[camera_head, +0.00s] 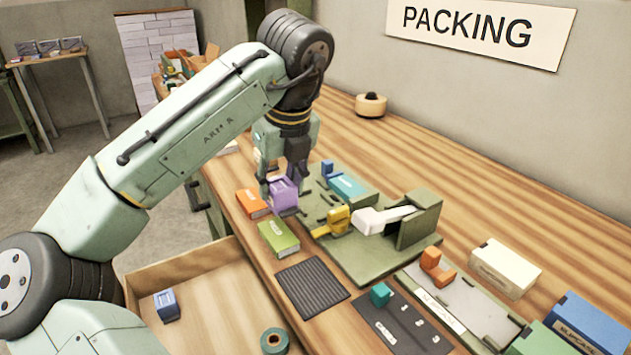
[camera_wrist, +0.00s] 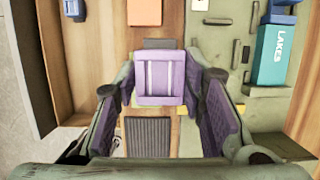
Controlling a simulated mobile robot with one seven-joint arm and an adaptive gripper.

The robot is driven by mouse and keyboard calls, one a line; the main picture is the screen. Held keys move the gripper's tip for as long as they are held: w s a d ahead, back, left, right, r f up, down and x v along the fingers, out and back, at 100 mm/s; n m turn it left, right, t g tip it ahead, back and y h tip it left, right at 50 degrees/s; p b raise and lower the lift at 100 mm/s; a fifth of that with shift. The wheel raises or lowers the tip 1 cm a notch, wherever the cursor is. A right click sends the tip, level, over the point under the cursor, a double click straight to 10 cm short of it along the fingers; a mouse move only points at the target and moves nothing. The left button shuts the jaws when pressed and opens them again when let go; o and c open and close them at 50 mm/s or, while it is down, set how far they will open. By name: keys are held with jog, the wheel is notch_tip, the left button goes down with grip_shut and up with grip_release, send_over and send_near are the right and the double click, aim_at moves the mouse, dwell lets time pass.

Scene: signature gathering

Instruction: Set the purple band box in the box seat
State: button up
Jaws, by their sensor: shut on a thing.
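The purple band box (camera_head: 283,194) is between the fingers of my gripper (camera_head: 284,184), at the left edge of the green fixture board (camera_head: 350,253). In the wrist view the purple box (camera_wrist: 160,78) shows two pale stripes, and the gripper fingers (camera_wrist: 160,84) close on its left and right sides. Whether its underside touches a surface cannot be told. The fixture carries a teal box (camera_head: 346,186), a yellow clamp (camera_head: 334,221), and a white lever piece (camera_head: 381,217) by an upright green plate (camera_head: 417,222). I cannot tell which spot is the box seat.
An orange box (camera_head: 252,203) and a green box (camera_head: 279,237) lie left of the fixture. A black ribbed mat (camera_head: 311,287) lies in front. A wooden tray (camera_head: 190,262) holds a blue box (camera_head: 166,305).

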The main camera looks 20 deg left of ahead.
jog(key=w+d, duration=0.1)
jog(key=w, duration=0.1)
jog(key=w+d+p, duration=0.1)
jog(key=w, duration=0.1)
jog(key=w+d, duration=0.1)
jog(key=w, duration=0.1)
jog(key=shift+w+f, duration=0.1)
jog(key=shift+f, duration=0.15)
jog(key=shift+w+d+p, duration=0.3)
jog(key=shift+w+p, duration=0.1)
jog(key=shift+w, duration=0.15)
jog(key=shift+f+p, duration=0.3)
jog(key=shift+f, duration=1.55)
jog(key=shift+f, duration=0.1)
jog(key=shift+f, duration=0.1)
jog(key=o, duration=1.2)
jog(key=shift+c, duration=0.2)
jog(key=v, duration=1.2)
jog(key=shift+b, duration=0.4)
jog(key=shift+s, duration=0.1)
